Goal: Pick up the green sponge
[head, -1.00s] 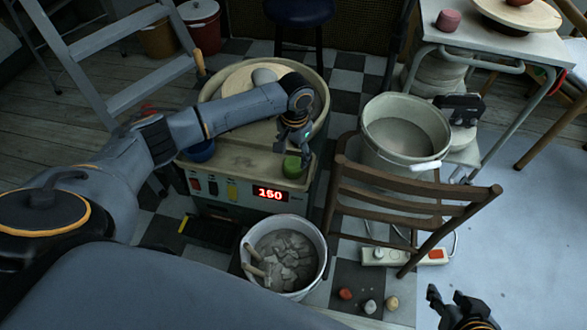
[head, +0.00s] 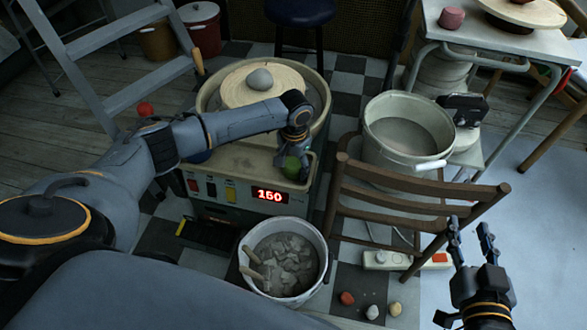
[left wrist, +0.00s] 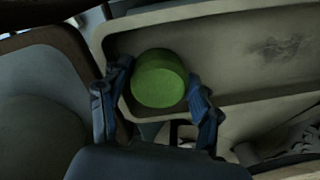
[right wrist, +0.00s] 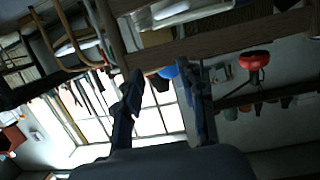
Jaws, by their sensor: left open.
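The green sponge (head: 291,167) sits on the front right corner of the pottery wheel's beige splash tray (head: 240,160). In the head view it is partly hidden behind my left gripper (head: 294,148), which points down over it. The left wrist view shows the round green sponge (left wrist: 159,79) between two open fingers, with a visible gap to the left finger and close to the right one. I cannot tell whether the right finger touches it. My right gripper (head: 470,230) is open and empty at the lower right, pointing upward, away from the sponge.
A bucket of clay scraps (head: 284,262) stands below the wheel's front. A wooden chair (head: 415,196) and a large pale bucket (head: 408,133) stand to the right. A grey lump (head: 260,79) rests on the wheel head. A stepladder (head: 121,50) is at the left.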

